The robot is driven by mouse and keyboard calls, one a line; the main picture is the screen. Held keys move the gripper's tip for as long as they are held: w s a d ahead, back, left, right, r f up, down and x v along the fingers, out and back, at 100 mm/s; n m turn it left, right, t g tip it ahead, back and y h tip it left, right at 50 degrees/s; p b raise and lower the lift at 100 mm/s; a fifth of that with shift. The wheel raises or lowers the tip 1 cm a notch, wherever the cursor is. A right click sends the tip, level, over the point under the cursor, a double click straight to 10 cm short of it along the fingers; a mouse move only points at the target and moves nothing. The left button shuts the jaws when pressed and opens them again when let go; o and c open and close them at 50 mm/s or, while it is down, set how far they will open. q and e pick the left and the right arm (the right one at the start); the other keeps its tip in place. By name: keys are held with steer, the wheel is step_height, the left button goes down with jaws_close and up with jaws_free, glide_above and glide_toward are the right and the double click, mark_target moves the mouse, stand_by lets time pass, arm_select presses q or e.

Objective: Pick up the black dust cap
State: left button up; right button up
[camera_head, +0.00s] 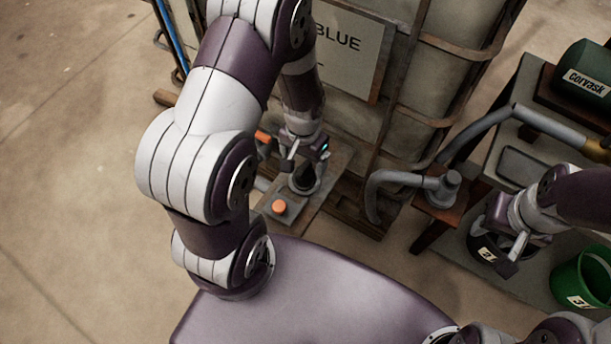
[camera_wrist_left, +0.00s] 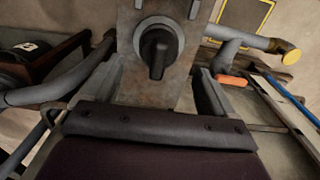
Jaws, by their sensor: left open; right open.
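The black dust cap (camera_wrist_left: 158,50) is round with a raised bar across it and sits on a worn metal plate (camera_wrist_left: 135,92) in the left wrist view. In the head view it is a dark round shape (camera_head: 306,179) on the low bench, partly hidden by my left gripper. My left gripper (camera_head: 297,160) is open and empty, pointing down just above the cap. In the left wrist view the cap lies ahead, between its fingers; contact cannot be told. My right gripper (camera_head: 510,245) is open and empty, at the right over a black bucket (camera_head: 484,250).
An orange button (camera_head: 279,207) sits on the near end of the low bench (camera_head: 310,208). A caged vat (camera_head: 410,110) stands right behind it. A bent grey pipe (camera_head: 400,180), a green bucket (camera_head: 582,275) and a green drum (camera_head: 583,83) are at the right. Floor at left is clear.

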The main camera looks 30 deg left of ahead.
mark_target(304, 174)
arm_select(q)
steer(key=shift+s+f, duration=0.1)
steer(key=shift+f, duration=0.5)
step_height(304, 174, down, 5)
steer(key=shift+s+d+b, duration=0.1)
steer(key=shift+d+b, duration=0.05)
steer(key=shift+b, duration=0.7)
steer(key=shift+f, duration=0.25)
steer(key=shift+r, duration=0.1)
steer(key=c, duration=1.1)
steer(key=shift+o, duration=0.2)
